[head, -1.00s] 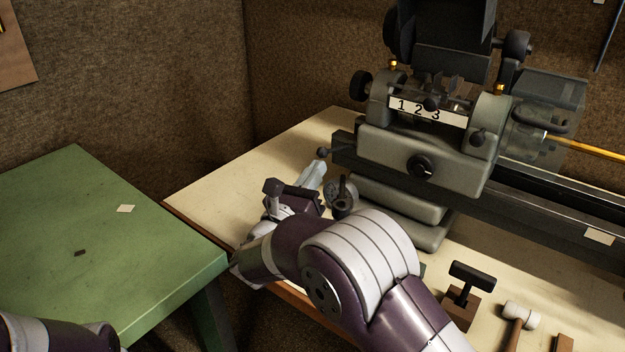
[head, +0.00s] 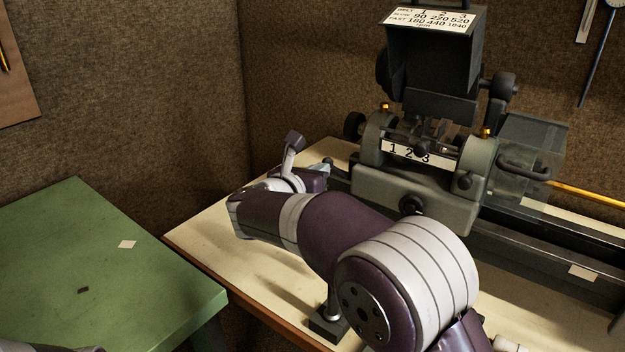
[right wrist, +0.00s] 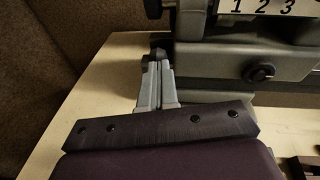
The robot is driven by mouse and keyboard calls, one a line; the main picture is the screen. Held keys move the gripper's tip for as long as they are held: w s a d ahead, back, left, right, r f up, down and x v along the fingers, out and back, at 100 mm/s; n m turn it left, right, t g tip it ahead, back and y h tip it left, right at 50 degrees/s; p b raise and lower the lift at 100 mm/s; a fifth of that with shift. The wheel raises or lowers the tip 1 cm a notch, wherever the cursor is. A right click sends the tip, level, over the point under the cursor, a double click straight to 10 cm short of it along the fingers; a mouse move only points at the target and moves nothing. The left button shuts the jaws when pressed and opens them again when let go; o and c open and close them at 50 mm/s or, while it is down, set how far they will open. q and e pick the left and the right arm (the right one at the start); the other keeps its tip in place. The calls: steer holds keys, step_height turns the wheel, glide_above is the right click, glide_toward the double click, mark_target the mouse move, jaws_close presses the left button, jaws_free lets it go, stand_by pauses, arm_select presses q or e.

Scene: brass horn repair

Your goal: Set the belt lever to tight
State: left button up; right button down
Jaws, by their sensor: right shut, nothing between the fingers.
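The grey lathe headstock (head: 418,195) stands on the bench with a "1 2 3" plate (head: 418,152) on its front. My right gripper (head: 325,165) is at the headstock's left end, mostly behind my own wrist in the head view. In the right wrist view its two pale fingers (right wrist: 157,70) are shut together and empty. A dark rounded part (right wrist: 156,52) is right at the fingertips; I cannot tell whether they touch it or whether it is the belt lever. A round black knob (head: 355,125) sticks out left of the headstock above. My left gripper is out of view.
A raised dark cover (head: 432,55) with a speed chart (head: 428,18) stands above the headstock. The cream bench top (head: 225,235) is clear at the left. A green table (head: 100,260) stands apart at the left. A yellow bar (head: 590,194) runs out right.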

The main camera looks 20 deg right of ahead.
steer(key=d+r+y+p, duration=0.1)
steer(key=p, duration=0.1)
steer(key=w+d+r+g+p, duration=0.1)
steer(key=r+p, duration=0.1)
steer(key=w+d+r+g+y+p, duration=0.1)
steer(key=p, duration=0.1)
steer(key=shift+w+r+y+p, duration=0.15)
steer(key=shift+r+y+p, duration=0.15)
steer(key=shift+r+p, duration=0.05)
steer(key=shift+w+d+r+p, duration=0.25)
steer(key=shift+w+d+p, duration=0.25)
steer(key=shift+d+p, duration=0.2)
